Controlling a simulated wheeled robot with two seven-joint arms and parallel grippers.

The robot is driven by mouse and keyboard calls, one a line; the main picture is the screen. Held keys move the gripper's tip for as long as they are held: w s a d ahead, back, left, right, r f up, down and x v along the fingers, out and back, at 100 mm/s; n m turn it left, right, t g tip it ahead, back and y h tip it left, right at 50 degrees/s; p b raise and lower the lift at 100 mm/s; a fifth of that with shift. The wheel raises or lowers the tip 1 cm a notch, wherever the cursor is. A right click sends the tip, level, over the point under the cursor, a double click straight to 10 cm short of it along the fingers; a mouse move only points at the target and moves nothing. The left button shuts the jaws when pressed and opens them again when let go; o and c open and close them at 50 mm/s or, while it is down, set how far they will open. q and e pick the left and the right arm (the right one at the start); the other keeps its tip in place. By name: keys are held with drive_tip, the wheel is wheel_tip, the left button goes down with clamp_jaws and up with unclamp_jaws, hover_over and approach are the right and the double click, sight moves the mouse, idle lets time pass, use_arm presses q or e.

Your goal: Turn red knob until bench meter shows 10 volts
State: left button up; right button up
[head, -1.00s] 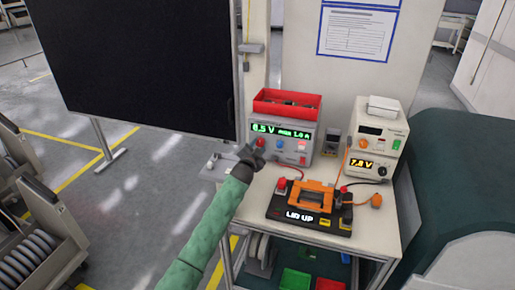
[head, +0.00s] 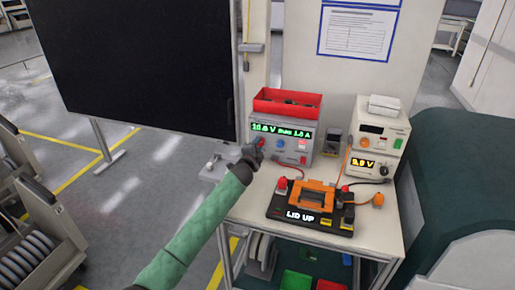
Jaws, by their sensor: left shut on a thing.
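The grey power supply (head: 305,150) stands on the bench, with a green display (head: 281,133) that reads roughly 10 V and max 1.0 A. The red knob (head: 261,141) on its front is mostly hidden by my left gripper (head: 256,148), which is shut on it. A blue knob (head: 280,144) is to its right. The cream bench meter (head: 380,135) stands at the right; its amber display (head: 362,163) reads about 9.9 V, the last digit being hard to make out. My right gripper is not in view.
A red bin (head: 287,103) sits on the supply. A black fixture with an orange frame (head: 314,197) and a "LID UP" display lies at the front of the bench (head: 376,226), wired by red and orange leads. A black panel (head: 140,60) stands left.

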use_arm(q)
drive_tip(key=shift+m, duration=0.4)
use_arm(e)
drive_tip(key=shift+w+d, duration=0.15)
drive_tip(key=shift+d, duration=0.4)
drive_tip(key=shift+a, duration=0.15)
use_arm(q)
drive_tip(key=o, duration=1)
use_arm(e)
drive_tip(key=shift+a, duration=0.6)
use_arm(q)
drive_tip(key=shift+s+a+f, duration=0.15)
drive_tip(key=shift+s+a, duration=0.05)
drive_tip(key=shift+s, duration=0.25)
drive_tip(key=b+v, duration=0.2)
drive_tip(key=v, duration=0.3)
drive_tip(key=shift+s, duration=0.35)
drive_tip(key=shift+s+a, duration=0.2)
drive_tip(key=shift+s, duration=0.3)
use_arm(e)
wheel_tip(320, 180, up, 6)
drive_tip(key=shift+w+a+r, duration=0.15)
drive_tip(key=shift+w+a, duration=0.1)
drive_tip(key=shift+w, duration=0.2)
